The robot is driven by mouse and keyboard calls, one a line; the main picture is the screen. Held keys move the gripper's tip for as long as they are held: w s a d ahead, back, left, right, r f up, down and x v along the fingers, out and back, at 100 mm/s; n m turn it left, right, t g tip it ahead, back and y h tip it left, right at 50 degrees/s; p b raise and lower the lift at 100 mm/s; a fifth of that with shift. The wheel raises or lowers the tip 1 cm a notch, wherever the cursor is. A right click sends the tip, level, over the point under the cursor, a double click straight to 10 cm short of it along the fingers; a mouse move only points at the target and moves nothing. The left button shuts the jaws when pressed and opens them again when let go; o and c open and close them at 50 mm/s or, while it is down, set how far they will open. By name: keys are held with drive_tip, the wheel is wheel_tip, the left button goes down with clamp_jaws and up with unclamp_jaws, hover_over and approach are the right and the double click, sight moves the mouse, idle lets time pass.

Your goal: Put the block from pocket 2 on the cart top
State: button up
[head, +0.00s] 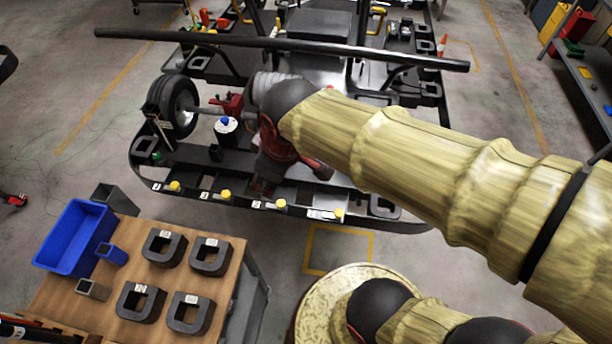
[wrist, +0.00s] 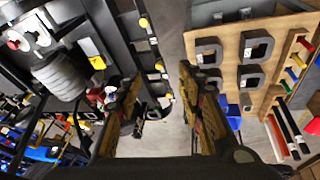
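The kart stand's front rail (head: 300,211) carries a row of dark pockets with small white labels and yellow-topped pieces. The labels are too small to read, so I cannot tell which is pocket 2. One yellow-topped piece (head: 225,195) is left of my gripper and another (head: 280,203) is just right of it. My gripper (head: 262,186) hangs over the rail, partly hidden by my arm. In the wrist view my gripper (wrist: 160,78) has its fingers wide apart with nothing between them. The cart top (head: 105,300) is a brown wooden surface at the lower left.
Several dark U-shaped pieces (head: 164,247), a blue bin (head: 74,238) and a small blue box (head: 112,254) are on the cart top. A wheel (head: 178,107) and a long black bar (head: 250,42) are on the kart stand. Bare floor separates the stand and cart.

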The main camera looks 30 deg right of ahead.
drive_tip(key=s+d+r+m+t, duration=0.1)
drive_tip(key=s+d+r+m, duration=0.2)
drive_tip(key=s+m, duration=0.3)
drive_tip(key=shift+s+d+r+m+h, duration=0.3)
drive_tip(key=shift+s+d+r+m, duration=0.1)
drive_tip(key=shift+d+m, duration=0.45)
drive_tip(key=shift+w, duration=0.1)
wheel_tip(320, 180, down, 11)
drive_tip(key=b, duration=1.1)
drive_tip(key=shift+f, duration=0.2)
